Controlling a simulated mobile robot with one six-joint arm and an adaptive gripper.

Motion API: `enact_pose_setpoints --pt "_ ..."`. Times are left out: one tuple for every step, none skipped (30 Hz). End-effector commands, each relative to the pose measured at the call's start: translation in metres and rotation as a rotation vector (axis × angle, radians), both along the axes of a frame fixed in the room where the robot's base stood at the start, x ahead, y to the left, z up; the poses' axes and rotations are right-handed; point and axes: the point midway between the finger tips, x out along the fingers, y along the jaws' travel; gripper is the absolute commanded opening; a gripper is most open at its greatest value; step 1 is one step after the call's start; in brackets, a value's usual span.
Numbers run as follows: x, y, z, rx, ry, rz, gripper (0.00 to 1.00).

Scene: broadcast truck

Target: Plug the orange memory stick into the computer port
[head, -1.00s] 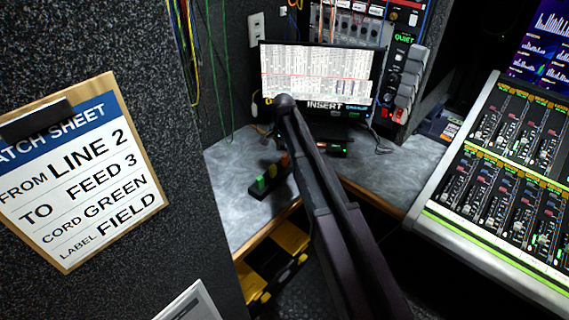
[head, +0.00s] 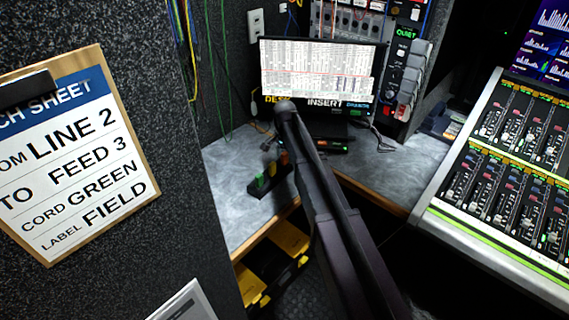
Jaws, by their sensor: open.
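The orange memory stick (head: 284,158) stands upright at the far end of a dark holder (head: 258,192) on the grey desk, partly beside my arm. A yellow stick (head: 272,169) and a green stick (head: 260,181) stand in the same holder. A dark computer unit (head: 333,146) with small green and red marks sits below the monitor; its port is too small to make out. My arm reaches up over the desk. The small dark end by its far joint appears to be my gripper (head: 268,144), open and empty, just behind the holder and apart from the sticks.
A monitor (head: 318,75) stands at the back of the desk. Cables hang at the left wall and lie right of the monitor. A mixing console (head: 515,190) fills the right. A patch sheet (head: 75,160) hangs at left. Bare desk (head: 225,170) lies left of the holder.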

Motion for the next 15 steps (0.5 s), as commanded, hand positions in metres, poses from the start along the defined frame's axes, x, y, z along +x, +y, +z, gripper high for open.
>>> enact_pose_setpoints --pt "0.0001 0.0001 -0.0067 0.0 0.0 0.0 0.66" --pt "0.0001 0.0001 -0.0081 0.0 0.0 0.0 0.66" --pt "0.0001 0.0001 -0.0095 0.0 0.0 0.0 0.66" --pt "0.0001 0.0001 -0.0104 0.0 0.0 0.0 0.66" --pt "0.0001 0.0001 -0.011 0.0 0.0 0.0 0.66" --pt "0.0001 0.0001 -0.0116 0.0 0.0 0.0 0.66" --pt "0.0001 0.0001 -0.0118 0.0 0.0 0.0 0.66" --pt "0.0001 0.0001 -0.0119 0.0 0.0 0.0 0.66" --pt "0.0001 0.0001 -0.0118 0.0 0.0 0.0 0.66" --pt "0.0001 0.0001 -0.0117 0.0 0.0 0.0 0.66" --pt "0.0001 0.0001 -0.0116 0.0 0.0 0.0 0.66" --pt "0.0 0.0 -0.0114 0.0 0.0 0.0 0.66" --pt "0.0 0.0 -0.0113 0.0 0.0 0.0 0.66" --pt "0.0001 -0.0001 -0.0113 0.0 0.0 0.0 0.66" --pt "0.0001 -0.0001 -0.0113 0.0 0.0 0.0 0.66"
